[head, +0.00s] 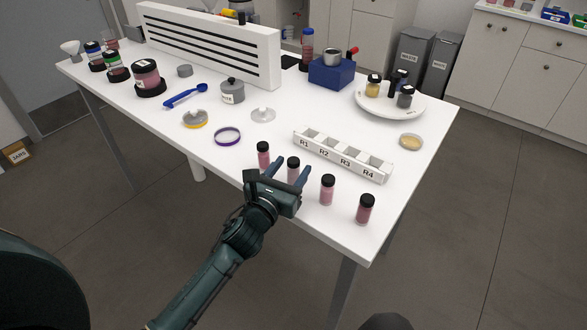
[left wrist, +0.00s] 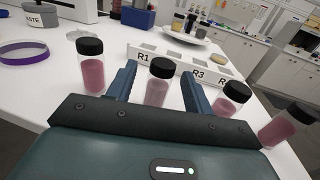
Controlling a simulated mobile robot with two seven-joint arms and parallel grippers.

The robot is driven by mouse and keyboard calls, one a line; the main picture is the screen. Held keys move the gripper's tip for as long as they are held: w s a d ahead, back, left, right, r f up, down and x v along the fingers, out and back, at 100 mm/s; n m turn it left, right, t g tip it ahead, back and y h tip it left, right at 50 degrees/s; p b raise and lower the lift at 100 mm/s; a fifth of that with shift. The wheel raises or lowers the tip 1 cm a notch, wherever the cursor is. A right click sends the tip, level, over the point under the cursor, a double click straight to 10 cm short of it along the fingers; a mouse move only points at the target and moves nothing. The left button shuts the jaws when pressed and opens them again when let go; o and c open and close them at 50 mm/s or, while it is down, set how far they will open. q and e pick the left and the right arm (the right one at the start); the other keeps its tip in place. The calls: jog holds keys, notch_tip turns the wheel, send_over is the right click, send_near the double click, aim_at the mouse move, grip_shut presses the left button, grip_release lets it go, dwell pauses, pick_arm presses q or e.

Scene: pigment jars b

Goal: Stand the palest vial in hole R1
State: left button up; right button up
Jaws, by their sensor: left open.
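Four black-capped pink vials stand in a row near the table's front edge. From left to right in the head view they are the first (head: 263,158), second (head: 293,175), third (head: 327,192) and fourth (head: 365,212). The second looks palest in the left wrist view (left wrist: 157,92); the fourth looks darkest. My left gripper (head: 291,167) is open, its fingers on either side of the second vial, not visibly closed on it. The white rack (head: 341,157) stands behind the vials. Its holes R1 to R4 look empty; R1 (head: 310,133) is at the left end. My right gripper is out of view.
A purple ring (head: 227,136) and a white-and-clear dish (head: 263,115) lie left of the rack. A plate (head: 390,105) with small jars and a blue block (head: 331,73) are behind it. A small amber dish (head: 411,142) sits right. The neighbouring vials stand close to my fingers.

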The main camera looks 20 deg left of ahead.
pick_arm(q)
jog(key=shift+w+d, duration=0.2)
jog(key=shift+w, duration=0.7)
jog(key=c, duration=1)
